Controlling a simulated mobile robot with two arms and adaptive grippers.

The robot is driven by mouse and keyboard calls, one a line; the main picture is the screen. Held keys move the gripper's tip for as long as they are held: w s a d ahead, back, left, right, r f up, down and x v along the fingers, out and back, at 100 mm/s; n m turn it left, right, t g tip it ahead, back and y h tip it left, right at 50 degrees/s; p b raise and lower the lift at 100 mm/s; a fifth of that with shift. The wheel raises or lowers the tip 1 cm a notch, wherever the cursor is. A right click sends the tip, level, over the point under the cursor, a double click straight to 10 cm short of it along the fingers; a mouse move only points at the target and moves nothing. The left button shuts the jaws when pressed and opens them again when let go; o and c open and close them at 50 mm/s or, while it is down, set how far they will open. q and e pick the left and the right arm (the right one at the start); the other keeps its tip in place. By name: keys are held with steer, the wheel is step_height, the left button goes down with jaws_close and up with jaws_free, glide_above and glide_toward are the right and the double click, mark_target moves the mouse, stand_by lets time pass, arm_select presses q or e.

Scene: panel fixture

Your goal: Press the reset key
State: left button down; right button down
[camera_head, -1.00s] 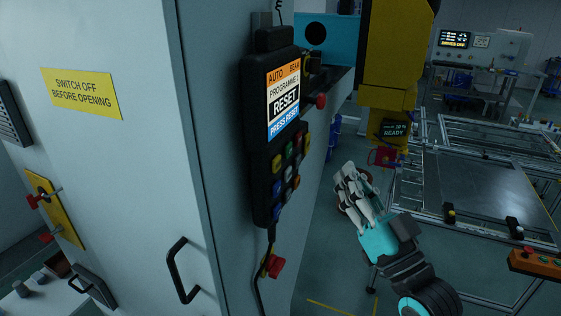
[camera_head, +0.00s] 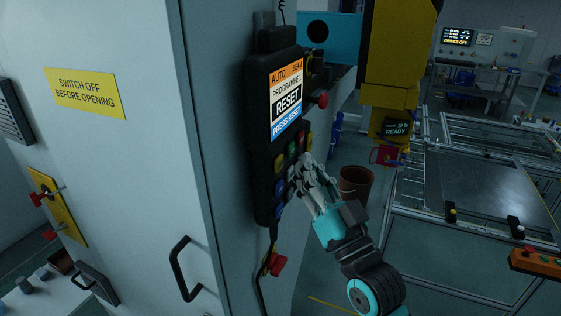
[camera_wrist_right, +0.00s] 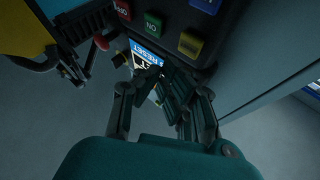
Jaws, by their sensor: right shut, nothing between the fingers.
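The black pendant (camera_head: 263,130) hangs on the side of the grey cabinet. Its screen (camera_head: 287,98) reads AUTO, PROGRAMME, RESET and PRESS RESET. Below the screen are a yellow key (camera_head: 279,163), a green key (camera_head: 292,149), a red key and blue keys (camera_head: 279,187). The right wrist view shows a red OFF key (camera_wrist_right: 122,9), a green ON key (camera_wrist_right: 153,24), a yellow key (camera_wrist_right: 190,44) and a blue key (camera_wrist_right: 206,4). I cannot read which key is reset. My right gripper (camera_head: 302,172) is shut and empty, at the keypad's right side, covering some keys. Contact is unclear. My left gripper is out of view.
A red knob (camera_head: 322,99) sticks out beside the pendant. A red-handled part (camera_head: 276,264) hangs by the cable below. The cabinet handle (camera_head: 182,268) is at lower left. A brown bin (camera_head: 356,184) stands on the floor behind my right gripper.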

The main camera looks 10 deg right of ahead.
steer(key=shift+w+a, duration=0.35)
steer(key=shift+a, duration=0.2)
stand_by(1.1)
steer(key=shift+w+a+p, duration=0.2)
steer(key=shift+a+p, duration=0.1)
steer(key=shift+a, duration=0.05)
steer(key=shift+w+a, duration=0.25)
steer(key=shift+a, duration=0.05)
stand_by(0.8)
steer(key=shift+s+d, duration=0.5)
steer(key=shift+d, duration=0.2)
steer(key=shift+s+d, duration=0.7)
steer(key=shift+d, duration=0.35)
steer(key=shift+s+d, duration=0.7)
steer(key=shift+d, duration=0.3)
